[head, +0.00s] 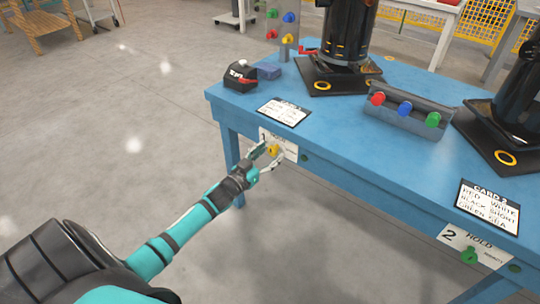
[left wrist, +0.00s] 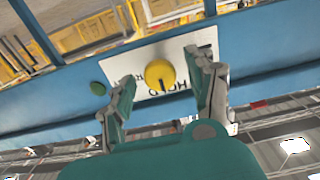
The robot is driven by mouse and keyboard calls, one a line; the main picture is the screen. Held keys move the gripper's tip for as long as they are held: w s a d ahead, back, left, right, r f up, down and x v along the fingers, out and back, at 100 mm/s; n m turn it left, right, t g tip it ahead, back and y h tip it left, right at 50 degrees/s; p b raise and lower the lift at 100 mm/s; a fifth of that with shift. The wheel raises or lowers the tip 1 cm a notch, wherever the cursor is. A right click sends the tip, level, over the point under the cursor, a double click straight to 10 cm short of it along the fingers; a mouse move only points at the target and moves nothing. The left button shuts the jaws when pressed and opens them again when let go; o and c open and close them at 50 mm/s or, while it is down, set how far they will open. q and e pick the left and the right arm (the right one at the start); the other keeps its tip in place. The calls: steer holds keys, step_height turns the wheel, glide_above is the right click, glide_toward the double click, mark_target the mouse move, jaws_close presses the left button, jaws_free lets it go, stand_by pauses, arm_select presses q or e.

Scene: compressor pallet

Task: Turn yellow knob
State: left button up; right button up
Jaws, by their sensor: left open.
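The yellow knob (head: 273,150) sits on a white label plate on the front edge of the blue table, at the left station. In the left wrist view the yellow knob (left wrist: 160,75) is round with a dark line on its face. My left gripper (head: 267,158) is open, with its fingers on either side of the knob. In the left wrist view the open fingers of my left gripper (left wrist: 163,80) flank the knob, with gaps between; contact does not show. My right gripper is not in view.
The blue table (head: 330,130) carries a card (head: 283,112), a tray (head: 408,118) with red, blue and green knobs, and black machines. A green knob (head: 469,256) is on the front edge further right. Open floor lies to the left.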

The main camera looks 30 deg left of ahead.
arm_select(q)
steer(key=shift+w, duration=0.4)
steer(key=shift+c, duration=0.3)
steer(key=c, duration=1.1)
jaws_close()
